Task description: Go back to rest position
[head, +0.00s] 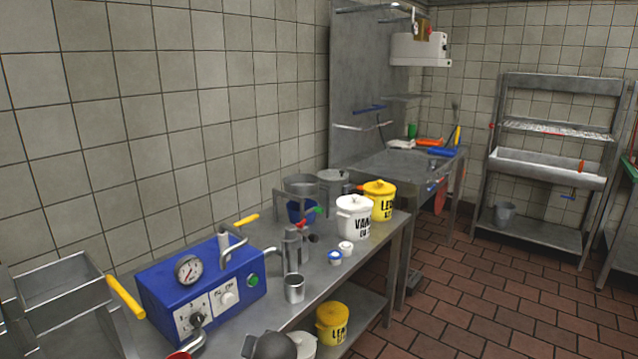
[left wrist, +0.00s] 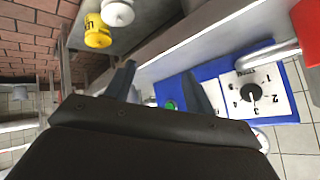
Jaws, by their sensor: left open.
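My left gripper (left wrist: 160,70) shows in the left wrist view. Its two dark fingers are apart with nothing between them. The wrist view is upside down, and the blue machine (left wrist: 218,108) with its dial panel lies beyond the fingers, on the right. The worktop's front edge runs past the fingertips. I cannot make out the left gripper for sure in the head view. My right gripper is in neither view.
The blue machine (head: 200,285) stands on the steel worktop (head: 335,285) with a metal cup (head: 294,288), a white pot (head: 353,217) and a yellow pot (head: 380,200). Another yellow pot (head: 332,323) is on the lower shelf. The tiled floor (head: 455,310) at right is clear.

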